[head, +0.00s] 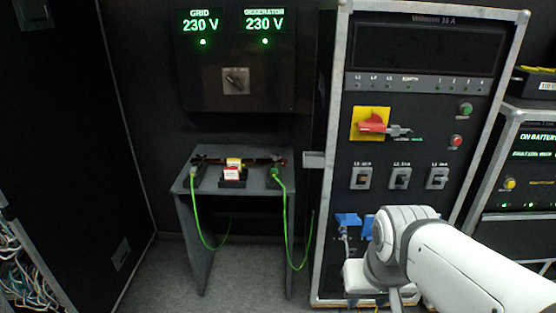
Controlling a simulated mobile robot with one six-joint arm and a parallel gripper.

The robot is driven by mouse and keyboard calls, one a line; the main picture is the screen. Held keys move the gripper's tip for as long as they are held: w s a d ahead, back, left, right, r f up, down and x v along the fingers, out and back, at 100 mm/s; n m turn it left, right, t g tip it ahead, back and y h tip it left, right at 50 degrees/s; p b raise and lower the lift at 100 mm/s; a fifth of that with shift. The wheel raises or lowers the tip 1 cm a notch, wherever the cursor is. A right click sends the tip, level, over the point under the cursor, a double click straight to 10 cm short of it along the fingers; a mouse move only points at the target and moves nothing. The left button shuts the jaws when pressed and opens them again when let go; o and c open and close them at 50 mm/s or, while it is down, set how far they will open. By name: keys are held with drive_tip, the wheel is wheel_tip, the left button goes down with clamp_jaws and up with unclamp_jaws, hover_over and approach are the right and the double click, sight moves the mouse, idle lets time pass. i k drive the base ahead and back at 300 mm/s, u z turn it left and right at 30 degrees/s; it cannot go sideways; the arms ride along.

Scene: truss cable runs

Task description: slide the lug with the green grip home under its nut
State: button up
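A small dark grey table (243,187) stands left of the tall rack. On it is a dark bar (262,161) with a yellow piece and a red and white block (232,174) in front. A green grip (275,172) with a green cable sits at the bar's right end. Another green cable (194,212) hangs from a small light piece at the left end. The lug and nut are too small to make out, so I cannot tell how they sit. My white arm comes in from the lower right, well right of the table. My gripper is not visible.
The tall rack (425,110) has a red switch handle (371,125) on a yellow plate and blue connectors (348,219) low down. A voltage panel (235,60) hangs above the table. A dark cabinet (65,130) stands left. Carpet floor (160,280) is clear in front.

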sight(273, 171)
drive_tip(key=u, duration=0.65)
drive_tip(key=k, duration=1.05)
drive_tip(key=u, duration=1)
drive_tip(key=k, duration=0.4)
drive_tip(key=u, duration=0.15)
drive_tip(key=i, duration=1.2)
drive_tip(key=z, duration=0.6)
drive_tip(key=i, duration=1.85)
drive_tip(key=z, duration=1.4)
drive_tip(key=i, duration=1.1)
drive_tip(key=z, duration=0.85)
drive_tip(key=k, duration=0.8)
